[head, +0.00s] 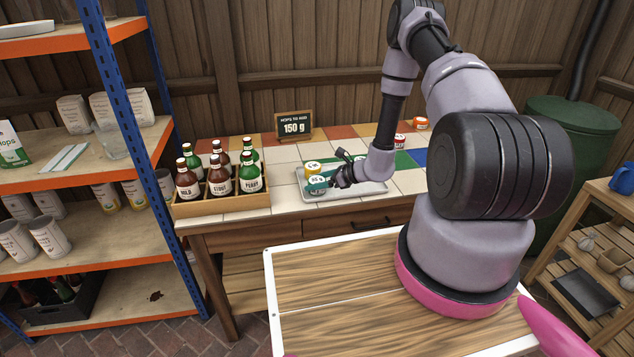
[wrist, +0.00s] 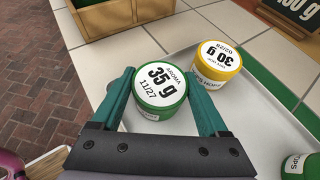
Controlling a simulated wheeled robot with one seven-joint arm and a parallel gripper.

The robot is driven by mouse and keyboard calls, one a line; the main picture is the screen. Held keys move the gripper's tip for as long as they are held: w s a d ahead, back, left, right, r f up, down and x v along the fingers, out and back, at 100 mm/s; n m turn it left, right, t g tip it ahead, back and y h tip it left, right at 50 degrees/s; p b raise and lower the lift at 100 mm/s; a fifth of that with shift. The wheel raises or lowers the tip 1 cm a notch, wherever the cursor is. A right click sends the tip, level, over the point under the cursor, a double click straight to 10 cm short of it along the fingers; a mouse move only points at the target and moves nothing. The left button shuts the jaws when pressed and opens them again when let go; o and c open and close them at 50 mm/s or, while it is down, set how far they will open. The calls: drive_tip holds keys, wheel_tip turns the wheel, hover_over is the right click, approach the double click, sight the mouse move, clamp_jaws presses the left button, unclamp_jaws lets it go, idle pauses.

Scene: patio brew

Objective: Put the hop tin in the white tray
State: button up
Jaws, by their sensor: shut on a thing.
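My gripper (wrist: 166,98) is shut on a green tin (wrist: 158,88) with a white lid label reading "AROMA 35 g 11/27". In the head view the held green tin (head: 317,183) is at the left end of the white tray (head: 372,188) on the tiled bench. I cannot tell whether its base touches the tray. Another green tin (wrist: 300,167) is partly in view at the wrist view's lower right. My wrist hides part of the tray in the head view.
A wooden crate of bottles (head: 220,202) stands left of the tray. A chalkboard (head: 294,126) reading "HOPS TO ADD 150 g" is behind. Red tins (head: 400,141) and an orange tin (head: 420,123) stand farther back right. A shelf rack (head: 85,174) is at left.

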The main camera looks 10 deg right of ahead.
drive_tip(key=shift+f, duration=0.1)
drive_tip(key=o, duration=1.2)
drive_tip(key=shift+o, duration=0.2)
drive_tip(key=shift+r, duration=0.2)
drive_tip(key=v, duration=1.2)
drive_tip(key=s+a+r+n+g, duration=0.2)
drive_tip(key=r+n, duration=0.2)
drive_tip(key=r, duration=0.5)
drive_tip(key=s+a+r+n+g, duration=0.1)
drive_tip(key=s+a+r+n, duration=0.2)
drive_tip(key=r, duration=0.6)
drive_tip(key=s+a+r+n+g, duration=0.15)
drive_tip(key=r+n, duration=0.35)
drive_tip(key=r, duration=0.5)
drive_tip(key=s+d+r+n+t+h, duration=0.2)
drive_tip(key=s+r+n+h, duration=0.2)
drive_tip(key=s+r, duration=0.4)
drive_tip(key=s+d+r+n+t+h, duration=0.2)
drive_tip(key=s+r+n, duration=0.3)
drive_tip(key=s+r, duration=0.4)
drive_tip(key=shift+r+h, duration=0.5)
drive_tip(key=shift+h, duration=0.4)
